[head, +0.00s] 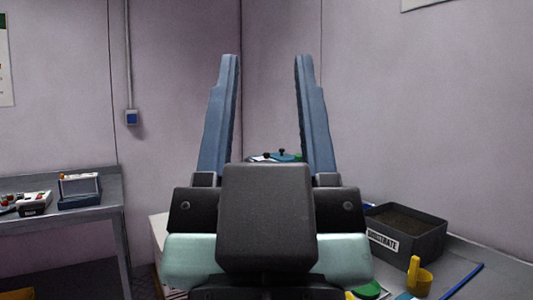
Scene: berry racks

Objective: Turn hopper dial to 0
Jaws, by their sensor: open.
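My gripper (266,60) fills the middle of the head view. Its two blue-grey fingers point up and stand wide apart, with nothing between their tips but the wall behind. No hopper dial can be made out for certain. Behind the gripper, low between the fingers, part of a teal object (286,157) with small black knobs shows. Most of it is hidden by my gripper, and I cannot tell whether it belongs to the hopper.
A grey table (115,200) at left holds a blue case (80,202) and a small box (36,203). At right, a black tub (430,232) marked SUBSTRATE and a yellow scoop (419,279) sit on a bench. Pale walls close the room behind.

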